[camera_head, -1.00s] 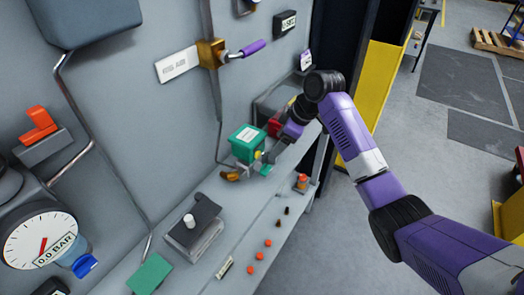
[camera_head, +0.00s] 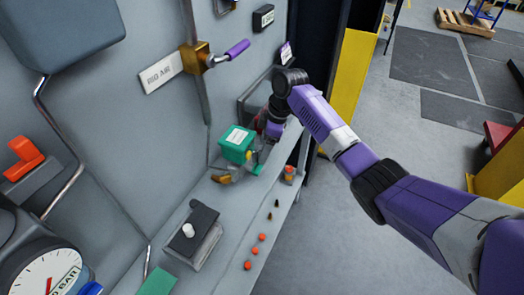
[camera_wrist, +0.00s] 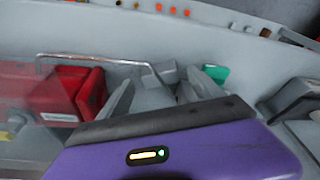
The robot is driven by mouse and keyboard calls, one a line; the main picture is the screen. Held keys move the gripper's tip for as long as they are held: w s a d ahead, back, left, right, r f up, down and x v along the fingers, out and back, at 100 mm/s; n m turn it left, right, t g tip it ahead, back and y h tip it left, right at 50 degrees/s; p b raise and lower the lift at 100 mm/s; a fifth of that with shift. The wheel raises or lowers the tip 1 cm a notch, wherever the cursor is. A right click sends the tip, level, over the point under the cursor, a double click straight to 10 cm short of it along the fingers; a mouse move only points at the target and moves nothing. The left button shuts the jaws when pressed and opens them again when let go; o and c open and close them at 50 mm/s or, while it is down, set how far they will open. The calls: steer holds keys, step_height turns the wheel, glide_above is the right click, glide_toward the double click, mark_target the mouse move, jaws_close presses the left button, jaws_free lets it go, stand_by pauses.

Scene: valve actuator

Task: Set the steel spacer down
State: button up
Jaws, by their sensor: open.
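My gripper (camera_head: 263,152) is at the far end of the bench ledge, just right of the green box (camera_head: 237,144), low over the ledge. In the wrist view its two grey fingers (camera_wrist: 157,98) stand apart, so it is open. A small grey piece (camera_wrist: 167,74) shows just beyond and between the fingers; it may be the steel spacer, but I cannot tell for sure, nor whether it touches a finger. In the head view the wrist and fingers hide that spot, and I cannot make out the spacer there. A green pad (camera_wrist: 216,73) lies beside the right finger.
A red block (camera_wrist: 60,92) with a bent metal rod stands left of the fingers. A brass fitting (camera_head: 221,179) sits below the green box. A grey box with a black top (camera_head: 195,236) and several orange knobs (camera_head: 262,237) are on the nearer ledge. A purple-handled valve (camera_head: 210,55) is above.

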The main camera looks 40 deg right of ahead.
steer(key=shift+w+a+f, duration=0.1)
steer(key=shift+f, duration=0.4)
jaws_close()
steer(key=shift+r, duration=0.15)
steer(key=shift+s+r+b, duration=0.15)
steer(key=shift+s+b, duration=0.2)
step_height(320, 180, up, 6)
steer(key=r+b, duration=0.1)
steer(key=b, duration=0.1)
steer(key=s+d, duration=0.3)
steer(key=s, duration=0.6)
steer(key=s+d, duration=0.3)
steer(key=s, duration=0.6)
steer(key=shift+d+f+p, duration=0.25)
steer(key=shift+d+p, duration=0.15)
